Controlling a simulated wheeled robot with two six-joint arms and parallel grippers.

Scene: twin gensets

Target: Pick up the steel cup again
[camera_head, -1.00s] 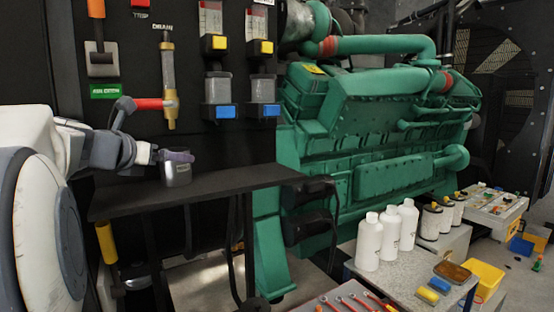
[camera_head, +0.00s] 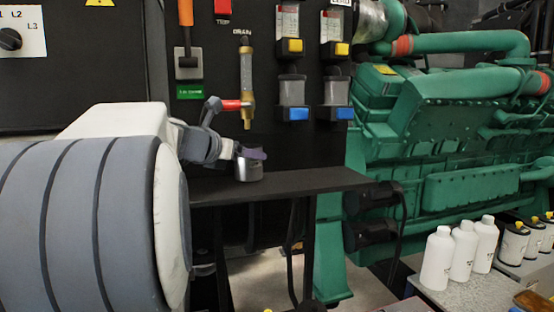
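The steel cup (camera_head: 250,172) is a small shiny metal cup. It stands upright at the back of the dark shelf (camera_head: 310,181), below the brass drain valve (camera_head: 247,95). My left gripper (camera_head: 250,153) is at the cup's top, its dark purplish fingers across the rim. The fingers overlap the rim in this view, so I cannot tell whether they are closed on it. My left arm comes in from the left and covers the shelf's left end. My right gripper is not in view.
A red-handled lever (camera_head: 232,104) sits on the panel just above my gripper. Sight glasses with blue bases (camera_head: 293,113) hang to the right. The shelf right of the cup is bare. White bottles (camera_head: 438,258) stand on a lower table, with the green engine (camera_head: 450,110) behind.

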